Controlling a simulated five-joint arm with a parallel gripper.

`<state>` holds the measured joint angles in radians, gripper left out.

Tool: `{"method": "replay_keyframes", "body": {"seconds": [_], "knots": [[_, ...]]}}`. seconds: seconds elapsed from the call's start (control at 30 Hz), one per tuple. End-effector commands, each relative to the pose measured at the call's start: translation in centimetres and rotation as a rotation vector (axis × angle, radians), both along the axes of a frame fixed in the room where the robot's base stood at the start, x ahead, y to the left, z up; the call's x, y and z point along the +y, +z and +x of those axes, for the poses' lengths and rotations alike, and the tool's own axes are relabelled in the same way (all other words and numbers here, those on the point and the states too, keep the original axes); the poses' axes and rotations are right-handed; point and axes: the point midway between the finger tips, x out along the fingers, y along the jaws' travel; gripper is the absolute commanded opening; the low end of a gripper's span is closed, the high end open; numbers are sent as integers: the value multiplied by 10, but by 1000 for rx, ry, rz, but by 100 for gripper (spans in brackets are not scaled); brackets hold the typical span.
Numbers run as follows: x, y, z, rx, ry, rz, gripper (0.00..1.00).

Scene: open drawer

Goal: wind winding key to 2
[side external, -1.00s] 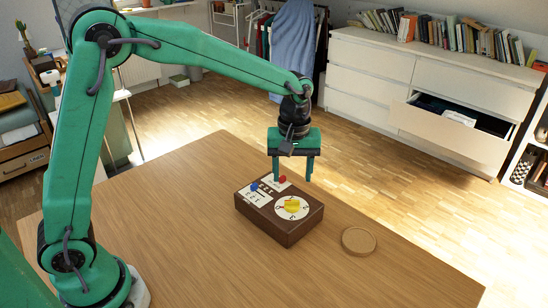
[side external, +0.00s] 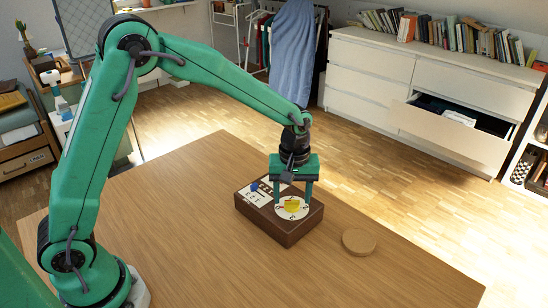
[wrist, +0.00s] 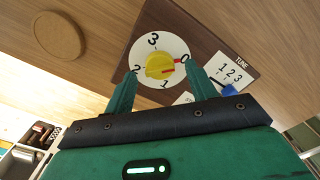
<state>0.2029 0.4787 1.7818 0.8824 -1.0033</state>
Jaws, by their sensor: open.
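The yellow winding key (wrist: 158,66) sits at the centre of a white dial (wrist: 152,41) marked 0 to 3. Its red mark lies on the side by the 0. The dial is on top of a brown box (side external: 285,234) on the table. My gripper (wrist: 160,69) is open, with one finger on each side of the key; I cannot tell if they touch it. In the side view my gripper (side external: 292,198) hangs over the dial and partly hides the box top.
A blue knob (side external: 254,186) is on the box beside the key; it also shows by the TUNE label in the wrist view (wrist: 229,90). A round cork-coloured disc (side external: 359,242) lies right of the box. The table in front of the box is clear.

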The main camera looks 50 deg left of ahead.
Motion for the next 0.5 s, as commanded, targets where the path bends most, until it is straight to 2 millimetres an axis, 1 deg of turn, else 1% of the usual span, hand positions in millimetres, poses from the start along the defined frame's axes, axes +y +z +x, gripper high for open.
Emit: {"method": "replay_keyframes", "body": {"seconds": [0.1, 0.2, 0.47, 0.5], "knots": [[0, -8, 0, 0, 0, 0, 56], [0, -11, 0, 0, 0, 0, 56], [0, -12, 0, -1, 0, 0, 56], [0, -12, 0, -1, 0, 0, 50]]}}
